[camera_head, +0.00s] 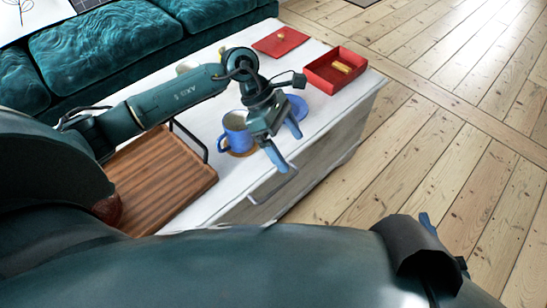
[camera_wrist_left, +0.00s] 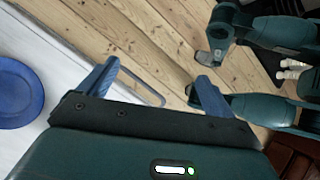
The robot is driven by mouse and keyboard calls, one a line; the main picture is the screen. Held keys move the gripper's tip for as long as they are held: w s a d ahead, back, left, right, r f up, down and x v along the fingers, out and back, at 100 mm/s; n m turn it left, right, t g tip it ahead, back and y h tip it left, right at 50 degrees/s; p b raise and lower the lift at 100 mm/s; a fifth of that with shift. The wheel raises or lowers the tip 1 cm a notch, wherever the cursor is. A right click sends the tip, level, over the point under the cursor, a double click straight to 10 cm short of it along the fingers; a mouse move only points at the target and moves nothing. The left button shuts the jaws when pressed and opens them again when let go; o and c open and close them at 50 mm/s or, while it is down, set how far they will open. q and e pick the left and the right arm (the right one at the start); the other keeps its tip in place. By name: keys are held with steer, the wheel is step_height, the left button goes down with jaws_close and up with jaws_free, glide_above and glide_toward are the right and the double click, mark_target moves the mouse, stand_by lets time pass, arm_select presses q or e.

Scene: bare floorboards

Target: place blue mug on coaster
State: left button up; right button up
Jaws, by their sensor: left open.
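The blue mug (camera_head: 235,134) stands upright on the white table, with its handle toward the left. A brown coaster (camera_head: 243,153) shows at its base, and the mug appears to sit on it, covering most of it. My left gripper (camera_head: 286,144) is open and empty, just right of the mug near the table's front edge. In the left wrist view its blue fingers are spread (camera_wrist_left: 152,88) with nothing between them, and the mug is not seen there. One blue fingertip of my right gripper (camera_head: 428,223) shows at the lower right; the rest is hidden by my arm.
A blue saucer (camera_head: 298,106) lies beyond my left gripper and also shows in the wrist view (camera_wrist_left: 18,92). A red box (camera_head: 345,84) and a flat red item (camera_head: 270,44) lie farther back. A wooden tray (camera_head: 150,190) with a dark handle is left of the mug. A teal sofa (camera_head: 110,45) stands behind.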

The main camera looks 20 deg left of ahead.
arm_select(q)
steer(key=s+d+r+n+h, duration=0.2)
steer(key=s+d+n+h, duration=0.15)
steer(key=d+h, duration=0.2)
steer(key=s+d+r+n+h, duration=0.25)
steer(key=s+d+h, duration=0.2)
steer(key=d, duration=0.25)
step_height(320, 180, up, 7)
steer(key=s+d+n+t+h, duration=0.1)
steer(key=n+t+h, duration=0.3)
steer(key=n+t, duration=0.5)
steer(key=a+f+n+t+y, duration=0.2)
steer(key=n+y, duration=0.3)
steer(key=n, duration=0.5)
steer(key=s+a+f+n+t+y, duration=0.1)
steer(key=a+f+n+t+y, duration=0.2)
steer(key=n, duration=0.8)
steer(key=s+a+f+n+t+y, duration=0.1)
steer(key=a+n+y, duration=0.4)
steer(key=n, duration=0.5)
steer(key=shift+f+t+y, duration=0.8)
steer(key=shift+f+t, duration=0.1)
steer(key=shift+s, duration=0.1)
